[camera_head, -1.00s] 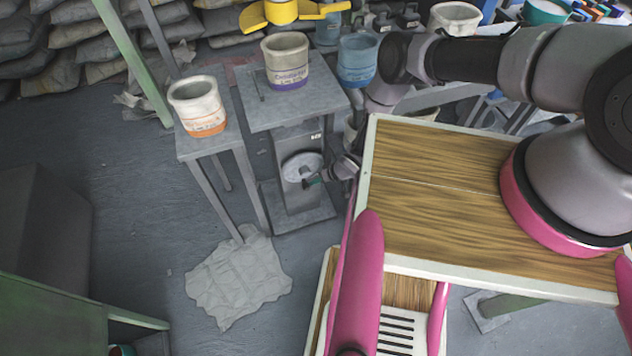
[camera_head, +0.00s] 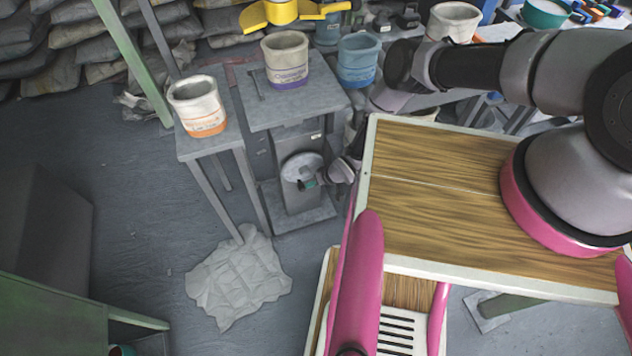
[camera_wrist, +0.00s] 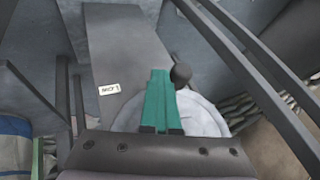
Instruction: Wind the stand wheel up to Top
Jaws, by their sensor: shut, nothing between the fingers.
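The stand (camera_head: 296,135) is a grey column on a flat base with a square plate on top. Its wheel (camera_head: 301,164) is a pale disc on the column's front; it also shows in the wrist view (camera_wrist: 206,116), partly hidden by my fingers. A dark round knob (camera_wrist: 181,73) is just right of my fingertips there; contact is unclear. My gripper (camera_head: 308,184) is at the wheel's lower front, its green fingers (camera_wrist: 158,92) shut and empty. A small label (camera_wrist: 109,90) is on the column; I cannot read a Top mark.
A pot with a purple band (camera_head: 286,60) stands on the stand's plate. A pot with an orange band (camera_head: 198,105) stands on a narrow side table (camera_head: 190,149) close left. A crumpled sheet (camera_head: 240,278) lies on the floor in front. Open floor is at left.

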